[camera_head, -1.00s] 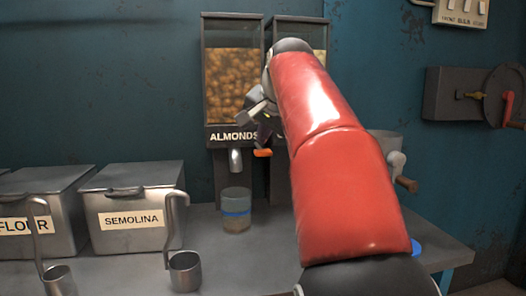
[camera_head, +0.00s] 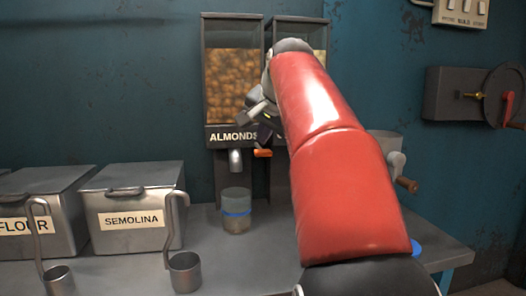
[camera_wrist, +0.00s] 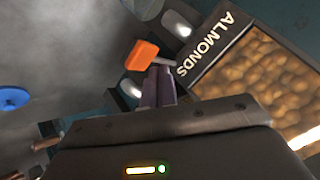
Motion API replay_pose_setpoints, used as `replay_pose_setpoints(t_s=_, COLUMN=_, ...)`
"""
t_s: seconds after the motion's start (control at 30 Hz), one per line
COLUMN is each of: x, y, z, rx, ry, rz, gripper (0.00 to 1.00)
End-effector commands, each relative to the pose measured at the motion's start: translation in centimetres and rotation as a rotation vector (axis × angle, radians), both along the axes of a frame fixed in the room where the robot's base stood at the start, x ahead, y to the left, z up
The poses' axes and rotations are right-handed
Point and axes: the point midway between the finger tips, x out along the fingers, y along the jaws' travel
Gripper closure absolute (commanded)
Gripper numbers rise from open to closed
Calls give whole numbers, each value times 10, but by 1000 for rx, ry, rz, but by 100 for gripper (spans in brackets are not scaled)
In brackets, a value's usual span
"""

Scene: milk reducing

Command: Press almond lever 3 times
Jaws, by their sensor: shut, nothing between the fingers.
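The almond dispenser (camera_head: 230,85) stands against the wall, with a clear bin of almonds and an ALMONDS label; its bin (camera_wrist: 275,75) also shows in the wrist view. Its orange lever (camera_head: 263,153) sticks out below the label, and shows in the wrist view (camera_wrist: 142,54). My gripper (camera_head: 264,138) is shut and empty, its fingertips (camera_wrist: 160,75) right at the lever; whether they touch it I cannot tell. A clear cup (camera_head: 236,220) with a blue band stands under the metal spout (camera_head: 235,160).
A second dispenser (camera_head: 300,30) stands to the right, mostly hidden by my arm. Semolina (camera_head: 133,200) and flour (camera_head: 40,215) boxes with hanging ladles are at left. A hand-cranked device (camera_head: 395,165) is at right. The counter before the cup is clear.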

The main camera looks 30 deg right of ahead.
Motion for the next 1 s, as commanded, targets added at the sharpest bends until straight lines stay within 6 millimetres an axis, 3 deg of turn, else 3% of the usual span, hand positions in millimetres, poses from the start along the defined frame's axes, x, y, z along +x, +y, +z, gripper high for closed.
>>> replay_pose_setpoints(t_s=1.0, x=0, y=0, z=-9, rx=0, ry=0, rz=0, gripper=100)
